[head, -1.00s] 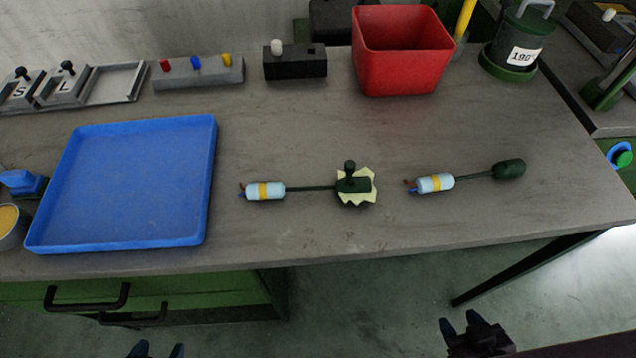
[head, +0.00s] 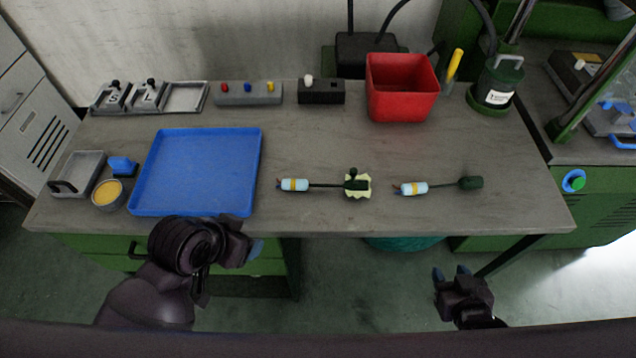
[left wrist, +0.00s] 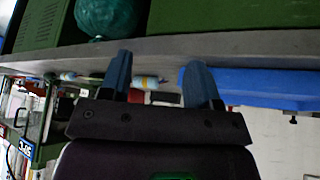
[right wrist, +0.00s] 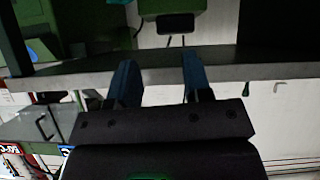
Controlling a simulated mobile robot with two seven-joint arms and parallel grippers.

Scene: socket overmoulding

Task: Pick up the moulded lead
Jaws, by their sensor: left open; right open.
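Two leads lie on the grey bench. The left lead has a pale blue sleeve with a yellow band (head: 294,185), a dark cable and a dark green moulded end (head: 356,182) with an upright stub, on a jagged cream patch (head: 364,193). The right lead has a similar sleeve (head: 413,188) and a plain rounded dark green end (head: 470,183). My left gripper (head: 250,247) is open and empty at the bench's front edge, near the blue tray. My right gripper (head: 452,272) is open and empty in front of the bench, below the right lead. A blue sleeve also shows in the left wrist view (left wrist: 145,82).
The blue tray (head: 198,170) lies left of the leads. A red bin (head: 402,92), black block (head: 321,93), grey peg block (head: 248,94) and green pot (head: 496,86) stand behind. A yellow-topped tin (head: 108,193) is at left. Bench around the leads is clear.

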